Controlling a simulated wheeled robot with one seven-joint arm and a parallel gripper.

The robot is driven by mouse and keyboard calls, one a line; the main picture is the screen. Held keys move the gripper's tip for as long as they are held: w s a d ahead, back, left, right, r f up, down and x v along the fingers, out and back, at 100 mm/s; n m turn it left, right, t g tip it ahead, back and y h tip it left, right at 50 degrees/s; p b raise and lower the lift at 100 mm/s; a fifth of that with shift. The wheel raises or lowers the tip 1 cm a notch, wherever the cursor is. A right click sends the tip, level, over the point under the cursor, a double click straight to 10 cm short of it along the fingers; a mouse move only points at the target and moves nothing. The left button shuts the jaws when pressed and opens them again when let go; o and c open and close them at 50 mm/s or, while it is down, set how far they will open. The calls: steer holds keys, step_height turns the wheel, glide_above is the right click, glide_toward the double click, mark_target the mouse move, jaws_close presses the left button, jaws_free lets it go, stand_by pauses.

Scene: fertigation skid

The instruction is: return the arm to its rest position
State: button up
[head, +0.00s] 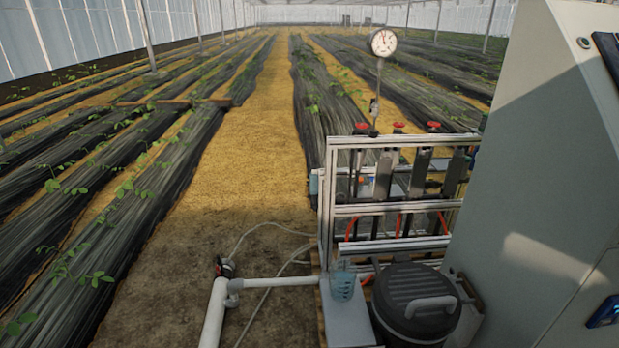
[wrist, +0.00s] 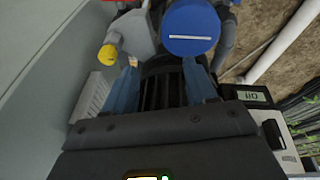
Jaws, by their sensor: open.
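My gripper (wrist: 160,85) shows only in the wrist view, with its two blue fingers spread apart and a dark plate at their base. A black ribbed part shows between the fingers, and I see nothing clearly held. A round blue cap with a white line (wrist: 190,28) lies beyond the right fingertip. A grey part with a yellow knob (wrist: 107,55) is beyond the left one. I cannot tell whether the fingers touch any of these. The head view does not show my arm.
A metal-framed skid (head: 390,210) with red-topped valves and a gauge (head: 383,42) stands right of the path. A black lidded drum (head: 415,300), a white pipe (head: 215,310) and a grey cabinet (head: 545,180) are near. A small display unit (wrist: 252,96) is close to my gripper. The path (head: 255,150) is clear.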

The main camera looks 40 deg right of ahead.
steer(key=s+a+r+n+t, duration=0.1)
steer(key=s+a+r+t, duration=0.2)
steer(key=a+r, duration=0.35)
steer(key=s+a+r+n+t, duration=0.1)
steer(key=s+a+r+t, duration=0.15)
steer(key=a+r, duration=0.4)
steer(key=s+a+r+t, duration=0.2)
steer(key=a+r, duration=0.1)
steer(key=r, duration=0.3)
steer(key=s+a+r+n+t+y, duration=0.1)
steer(key=a+r+t, duration=0.1)
steer(key=r, duration=0.5)
steer(key=s+a+r+n+t+y, duration=0.1)
steer(key=s+a+r+t, duration=0.1)
steer(key=r, duration=0.4)
steer(key=shift+s+a+r+t, duration=0.15)
steer(key=shift+s+a+t, duration=0.2)
steer(key=shift+a+t, duration=0.35)
steer(key=shift+a+g, duration=0.1)
steer(key=shift+g, duration=0.15)
